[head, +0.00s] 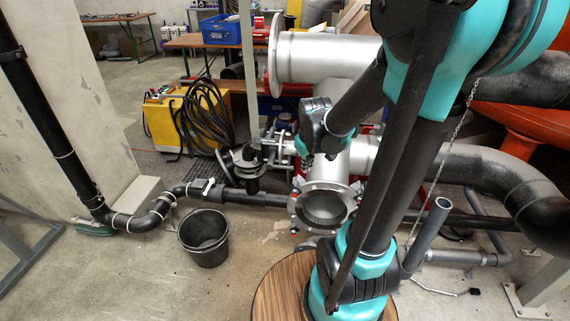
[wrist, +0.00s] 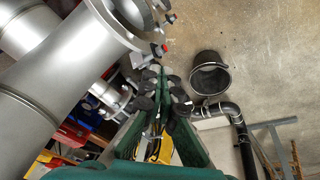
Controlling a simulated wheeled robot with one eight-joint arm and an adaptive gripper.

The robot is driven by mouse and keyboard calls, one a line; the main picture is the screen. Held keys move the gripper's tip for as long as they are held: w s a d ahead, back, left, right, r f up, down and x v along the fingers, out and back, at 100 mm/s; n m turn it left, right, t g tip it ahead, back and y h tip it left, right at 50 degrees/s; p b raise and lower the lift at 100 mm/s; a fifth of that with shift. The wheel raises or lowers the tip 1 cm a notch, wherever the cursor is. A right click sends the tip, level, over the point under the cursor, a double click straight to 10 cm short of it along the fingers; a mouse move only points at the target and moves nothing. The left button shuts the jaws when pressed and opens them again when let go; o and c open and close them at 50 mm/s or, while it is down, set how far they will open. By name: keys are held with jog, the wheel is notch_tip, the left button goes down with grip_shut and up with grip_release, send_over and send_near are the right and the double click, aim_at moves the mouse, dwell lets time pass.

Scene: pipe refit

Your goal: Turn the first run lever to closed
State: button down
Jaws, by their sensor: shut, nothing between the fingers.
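A small pale lever (head: 208,187) sits on the thin black pipe that runs low along the wall, right of a bend; I take it to be the run lever.
A black bucket (head: 204,236) stands on the floor in front of the pipe. A flanged steel pipe (head: 322,205) is close to my wrist. A yellow unit with coiled hoses (head: 200,115) stands behind. Floor left of the bucket is clear.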

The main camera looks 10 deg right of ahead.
jog(key=w+a+f+n, duration=0.15)
jog(key=w+n, duration=0.35)
jog(key=w, duration=1)
jog(key=n+g, duration=0.2)
jog(key=n, duration=0.3)
send_over(285, 167)
jog(key=s, duration=0.3)
notch_tip(285, 167, down, 4)
jog(key=f, duration=0.1)
jog(key=shift+a+r, duration=0.3)
jog(key=shift+a, duration=0.15)
jog(key=w+f, duration=0.1)
jog(key=f, duration=0.8)
jog(key=w+f, duration=0.1)
jog(key=f, duration=0.3)
jog(key=shift+w+d+f, duration=0.35)
jog(key=shift+d+f, duration=0.05)
jog(key=shift+d+t, duration=0.1)
jog(key=shift+t, duration=0.2)
